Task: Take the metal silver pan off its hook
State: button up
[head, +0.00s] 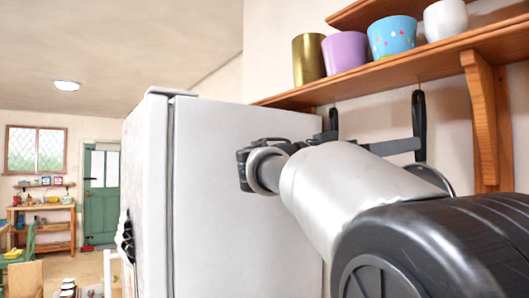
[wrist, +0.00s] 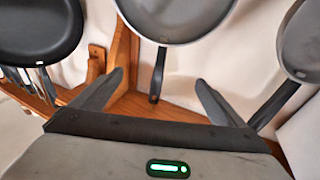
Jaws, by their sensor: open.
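Several pans hang by their handles below the wooden shelf. In the wrist view, a grey metal pan (wrist: 178,22) is at the top middle, its dark handle (wrist: 158,72) reaching down to the shelf. Another grey pan (wrist: 302,45) is at the right; I cannot tell for certain which is the silver one. My gripper (wrist: 160,79) is open and empty, its fingers either side of the middle handle in the picture; contact is not visible. In the head view, one grey finger (head: 395,146) shows beside a black handle (head: 419,125); my arm hides most of the pans.
A black pan (wrist: 38,28) hangs at the left of the wrist view. The wooden shelf (head: 400,66) with its bracket (head: 484,115) runs above the pans and holds several pots, including a purple one (head: 345,51). A white fridge (head: 215,210) stands left of my arm.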

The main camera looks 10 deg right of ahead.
notch_tip(320, 180, up, 2)
jog(key=p, duration=0.3)
send_over(421, 171)
jog(key=a, duration=0.1)
jog(key=shift+s+a, duration=0.15)
jog(key=shift+a, duration=0.05)
grip_shut()
dwell(0.5)
jog(key=shift+r, duration=0.15)
dwell(0.3)
